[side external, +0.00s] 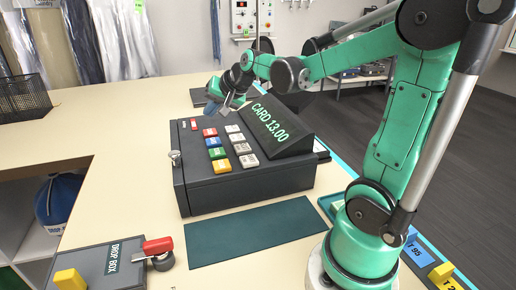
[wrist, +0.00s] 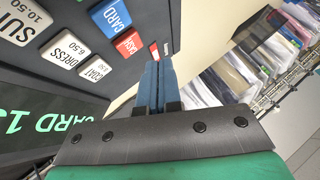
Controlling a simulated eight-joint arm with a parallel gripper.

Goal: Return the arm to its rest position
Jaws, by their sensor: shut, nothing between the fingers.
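My green arm reaches in from the right in the side external view. My gripper (side external: 214,107) hangs in the air above the back part of the dark cash register (side external: 245,178). In the wrist view my gripper's blue fingers (wrist: 153,68) lie together, with nothing between them. The register's coloured and white keys, such as the blue CARD key (wrist: 110,15), show beside the fingers and apart from them. The register's display (side external: 274,124) reads CARD 13.00.
A green mat (side external: 253,232) lies in front of the register. A drop box (side external: 105,266) with a red-handled thing (side external: 157,247) beside it is at front left. A black wire basket (side external: 22,97) stands at back left. Tagged blocks (side external: 414,256) sit at the right edge. Garments hang behind.

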